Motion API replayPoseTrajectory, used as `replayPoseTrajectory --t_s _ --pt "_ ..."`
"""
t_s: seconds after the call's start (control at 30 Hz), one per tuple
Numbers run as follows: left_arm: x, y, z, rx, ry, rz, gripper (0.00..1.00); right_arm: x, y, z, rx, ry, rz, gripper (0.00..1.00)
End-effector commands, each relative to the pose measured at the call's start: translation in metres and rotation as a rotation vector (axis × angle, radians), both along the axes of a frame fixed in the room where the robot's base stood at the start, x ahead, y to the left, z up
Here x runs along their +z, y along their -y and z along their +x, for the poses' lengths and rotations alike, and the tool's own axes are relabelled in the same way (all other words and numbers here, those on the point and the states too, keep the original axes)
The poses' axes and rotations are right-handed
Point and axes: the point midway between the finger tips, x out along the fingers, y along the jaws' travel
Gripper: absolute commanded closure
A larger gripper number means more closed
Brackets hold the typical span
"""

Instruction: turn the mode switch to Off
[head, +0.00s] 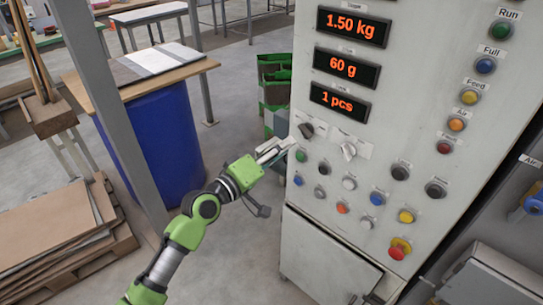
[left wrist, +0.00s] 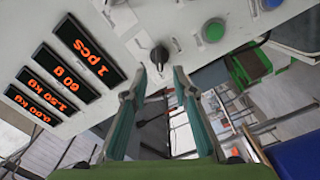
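A black rotary switch (head: 306,130) sits at the left edge of the white control panel, below the red displays. It also shows in the left wrist view (left wrist: 159,55), just beyond the gap between my fingertips. A second rotary switch, with a pale handle (head: 349,150), is to its right. Their labels are too small to read, so I cannot tell which is the mode switch. My left gripper (head: 284,146) is beside the panel's left edge, close to the black switch. In the left wrist view its fingers (left wrist: 160,75) are apart with nothing between them. My right gripper is out of view.
Several push buttons and a red emergency stop (head: 400,248) cover the panel (head: 420,80) below and right of the switches. Green crates (head: 275,80) stand behind the cabinet's left side. A blue drum (head: 165,140) and a cardboard stack (head: 50,225) are farther left.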

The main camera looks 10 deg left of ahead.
Motion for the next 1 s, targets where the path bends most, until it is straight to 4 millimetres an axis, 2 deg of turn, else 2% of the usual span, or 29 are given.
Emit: replayPoseTrajectory --t_s 0.1,0.3,0.83,0.93,1.0 --pt "-0.001 -0.014 -0.019 0.000 -0.001 0.003 0.74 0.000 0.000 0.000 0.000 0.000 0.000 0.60" --pt "-0.001 -0.025 -0.034 0.000 -0.001 0.001 0.74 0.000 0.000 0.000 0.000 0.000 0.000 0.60" --pt "-0.002 -0.027 -0.036 0.001 -0.003 0.002 0.74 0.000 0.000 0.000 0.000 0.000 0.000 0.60" --pt "-0.021 -0.032 -0.033 0.020 -0.023 0.027 0.74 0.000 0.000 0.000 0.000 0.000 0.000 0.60" --pt "-0.051 -0.041 -0.028 0.048 -0.053 0.067 0.74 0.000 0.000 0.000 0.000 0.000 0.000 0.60"
